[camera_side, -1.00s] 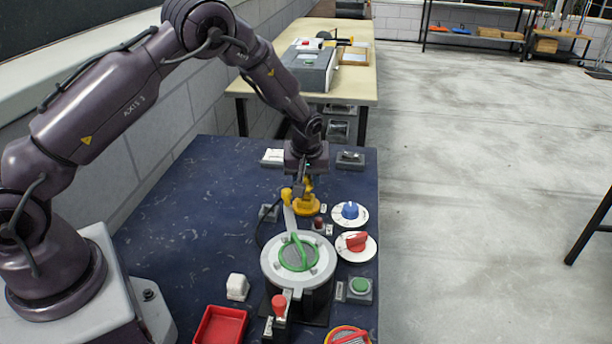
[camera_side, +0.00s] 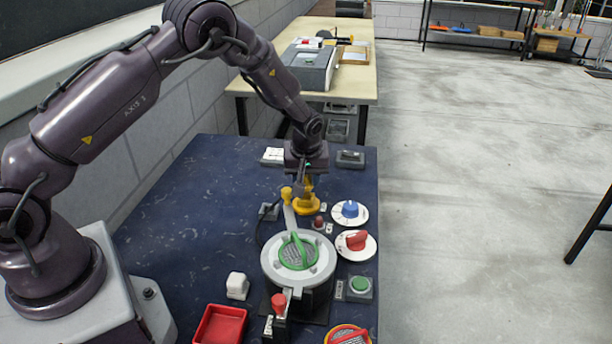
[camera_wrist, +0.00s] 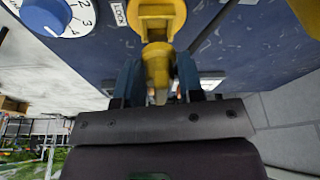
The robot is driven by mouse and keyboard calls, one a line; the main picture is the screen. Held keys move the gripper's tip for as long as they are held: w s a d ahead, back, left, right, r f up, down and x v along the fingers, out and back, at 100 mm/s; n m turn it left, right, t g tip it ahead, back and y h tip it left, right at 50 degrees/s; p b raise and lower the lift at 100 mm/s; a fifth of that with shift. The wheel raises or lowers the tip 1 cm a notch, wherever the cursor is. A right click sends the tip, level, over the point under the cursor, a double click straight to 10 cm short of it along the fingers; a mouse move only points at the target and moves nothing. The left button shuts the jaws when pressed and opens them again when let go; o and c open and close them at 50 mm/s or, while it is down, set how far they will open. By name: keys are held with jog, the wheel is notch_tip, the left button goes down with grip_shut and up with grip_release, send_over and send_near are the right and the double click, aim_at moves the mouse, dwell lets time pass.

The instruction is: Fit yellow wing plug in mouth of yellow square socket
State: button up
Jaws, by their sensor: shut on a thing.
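My gripper (camera_side: 304,184) points down over the far part of the blue table. In the wrist view its two dark blue fingers (camera_wrist: 158,80) are shut on the yellow wing plug (camera_wrist: 157,62). The yellow square socket (camera_side: 307,207) sits on the table just below the gripper. In the wrist view the socket (camera_wrist: 157,12) lies right beyond the plug's end. The two yellow parts meet or overlap there, and I cannot tell how deep the plug sits in the mouth.
A lever with a yellow knob (camera_side: 287,194) stands close left of the gripper. A blue dial (camera_side: 350,210) and a red dial (camera_side: 357,242) lie to the right. A round grey unit with a green handle (camera_side: 297,252) stands nearer the camera. The table's left part is clear.

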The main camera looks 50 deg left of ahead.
jog(key=shift+f, duration=0.15)
jog(key=shift+f, duration=0.35)
jog(key=shift+f, duration=0.9)
dwell(1.3)
jog(key=o, duration=1.4)
jog(key=shift+r, duration=3.75)
